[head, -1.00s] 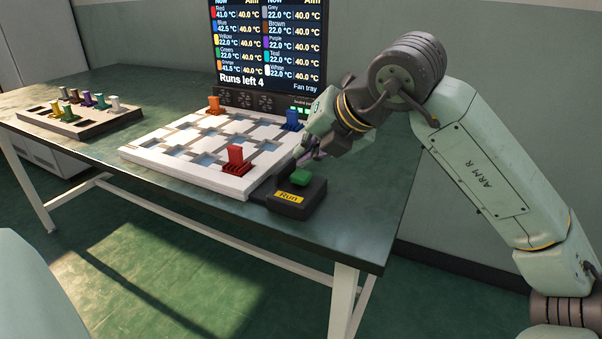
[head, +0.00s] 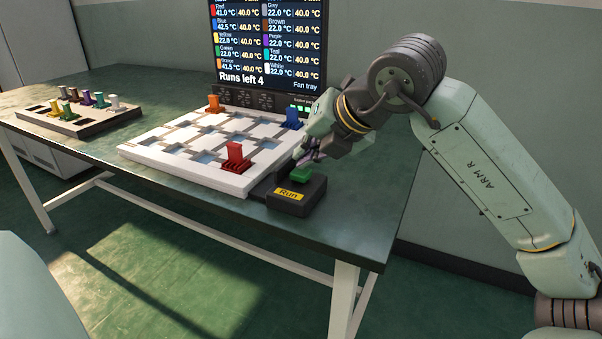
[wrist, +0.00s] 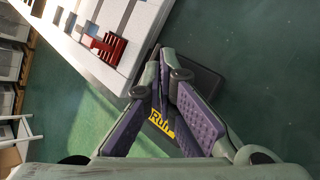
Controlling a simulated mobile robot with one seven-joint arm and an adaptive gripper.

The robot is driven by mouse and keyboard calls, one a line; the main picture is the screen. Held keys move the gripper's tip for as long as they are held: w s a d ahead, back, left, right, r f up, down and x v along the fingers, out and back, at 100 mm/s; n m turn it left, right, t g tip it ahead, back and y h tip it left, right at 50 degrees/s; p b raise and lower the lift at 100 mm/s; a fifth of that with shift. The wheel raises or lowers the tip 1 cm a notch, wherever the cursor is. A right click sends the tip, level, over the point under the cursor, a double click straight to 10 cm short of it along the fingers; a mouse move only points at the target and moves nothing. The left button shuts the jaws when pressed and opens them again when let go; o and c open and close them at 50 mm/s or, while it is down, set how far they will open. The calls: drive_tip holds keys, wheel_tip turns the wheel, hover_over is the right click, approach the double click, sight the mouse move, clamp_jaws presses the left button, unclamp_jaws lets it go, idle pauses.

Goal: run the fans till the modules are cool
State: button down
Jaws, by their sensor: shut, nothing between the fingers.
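The fan tray (head: 170,138) is a white grid board on the table. A red module (head: 236,158), a blue module (head: 292,119) and an orange module (head: 214,104) stand in it. The screen (head: 268,45) reads red 41.0, blue 42.5, orange 41.5, each against 40.0 °C, and "Runs left 4". The black Run box (head: 296,197) has a green button (head: 300,175) at the tray's front right corner. My gripper (head: 302,156) is shut and empty, just behind and above the button. In the wrist view its fingers (wrist: 163,85) hide the button; whether they touch it I cannot tell.
A rack (head: 78,125) with several coloured modules stands at the table's left. A dark fan panel (head: 245,98) lies under the screen. The table (head: 350,215) is bare to the right of the Run box, up to its edge.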

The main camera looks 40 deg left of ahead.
sight(305, 170)
drive_tip(key=shift+f+b, duration=0.45)
drive_tip(key=shift+f, duration=0.05)
idle(0.6)
drive_tip(key=shift+r, duration=0.1)
drive_tip(key=shift+r+p, duration=0.6)
drive_tip(key=shift+r, duration=0.25)
drive_tip(key=shift+r+p, duration=1.75)
drive_tip(key=shift+r, duration=0.8)
drive_tip(key=shift+f, duration=0.1)
